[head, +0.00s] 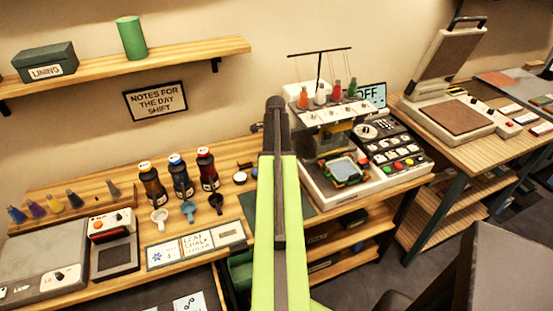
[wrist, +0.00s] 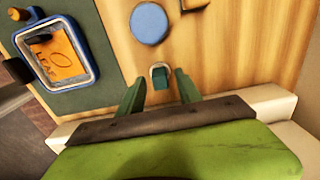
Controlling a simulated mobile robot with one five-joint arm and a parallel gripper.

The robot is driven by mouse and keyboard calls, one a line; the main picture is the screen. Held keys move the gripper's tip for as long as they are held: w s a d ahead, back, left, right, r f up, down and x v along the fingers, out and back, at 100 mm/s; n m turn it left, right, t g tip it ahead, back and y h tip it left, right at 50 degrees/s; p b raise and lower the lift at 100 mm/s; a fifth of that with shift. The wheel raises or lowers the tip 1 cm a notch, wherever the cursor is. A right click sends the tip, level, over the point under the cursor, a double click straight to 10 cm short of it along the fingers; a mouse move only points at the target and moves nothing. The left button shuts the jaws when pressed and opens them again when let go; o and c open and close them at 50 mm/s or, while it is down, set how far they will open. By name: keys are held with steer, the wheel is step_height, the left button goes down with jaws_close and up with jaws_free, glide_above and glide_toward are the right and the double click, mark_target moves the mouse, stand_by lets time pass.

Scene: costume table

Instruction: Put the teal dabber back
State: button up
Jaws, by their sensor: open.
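My gripper (wrist: 159,80) is open in the wrist view, its two dark green fingers pointing at the wooden table top. Between the fingertips is a small teal piece with a pale rim, which looks like the teal dabber (wrist: 160,75). The fingers stand to either side of it with gaps showing; I cannot tell its height from them. In the head view my green arm hides this spot.
Near the fingers lie a blue disc (wrist: 148,23) and a hoop with orange cloth (wrist: 65,50) on a dark mat. Several bottles (head: 182,177) and small cups (head: 188,209) stand left of my arm. An embroidery machine (head: 345,165) stands to the right.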

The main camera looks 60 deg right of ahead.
step_height(320, 180, up, 12)
steer(key=p, duration=1.2)
steer(key=shift+r, duration=0.2)
